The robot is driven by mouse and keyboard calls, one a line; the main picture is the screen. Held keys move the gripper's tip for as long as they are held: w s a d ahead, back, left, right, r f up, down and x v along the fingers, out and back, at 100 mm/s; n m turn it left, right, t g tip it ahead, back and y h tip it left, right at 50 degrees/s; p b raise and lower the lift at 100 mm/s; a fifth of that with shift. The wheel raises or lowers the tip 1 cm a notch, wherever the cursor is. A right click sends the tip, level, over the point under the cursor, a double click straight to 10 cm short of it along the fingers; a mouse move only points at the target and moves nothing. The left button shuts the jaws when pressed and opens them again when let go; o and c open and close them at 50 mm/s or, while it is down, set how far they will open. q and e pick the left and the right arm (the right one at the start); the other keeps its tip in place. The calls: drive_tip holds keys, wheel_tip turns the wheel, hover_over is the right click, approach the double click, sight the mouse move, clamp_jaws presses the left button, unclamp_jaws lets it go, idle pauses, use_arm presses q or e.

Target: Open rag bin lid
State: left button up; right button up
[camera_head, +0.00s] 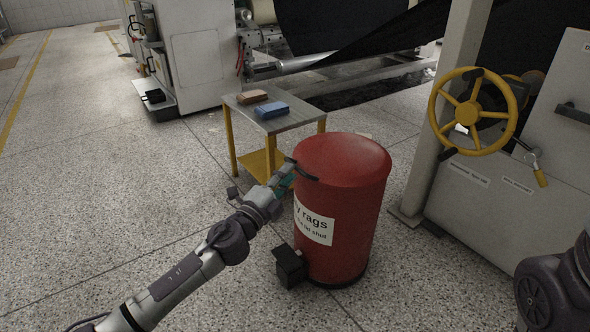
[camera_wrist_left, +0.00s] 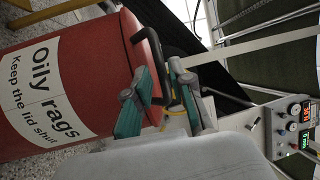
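The red rag bin (camera_head: 345,235) stands on the floor in the head view, its domed lid (camera_head: 343,158) down. It also shows in the left wrist view (camera_wrist_left: 95,50), with a white label reading "Oily rags, Keep the lid shut". A black handle (camera_head: 305,172) sits on the lid's left side; in the left wrist view the handle (camera_wrist_left: 152,38) reaches toward the space between the fingers. My left gripper (camera_head: 284,180) is at the handle with its teal-padded fingers (camera_wrist_left: 160,98) apart. Contact with the handle cannot be told. My right gripper is out of view.
A small metal table (camera_head: 300,122) with yellow legs stands behind the bin, holding a blue pack (camera_head: 272,109) and a brown pack (camera_head: 252,97). A black box (camera_head: 290,267) is at the bin's foot. A yellow handwheel (camera_head: 473,111) is on the right. Floor at left is clear.

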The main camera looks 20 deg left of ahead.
use_arm(q)
drive_tip(key=shift+b+x, duration=0.35)
drive_tip(key=shift+x, duration=1.65)
clamp_jaws()
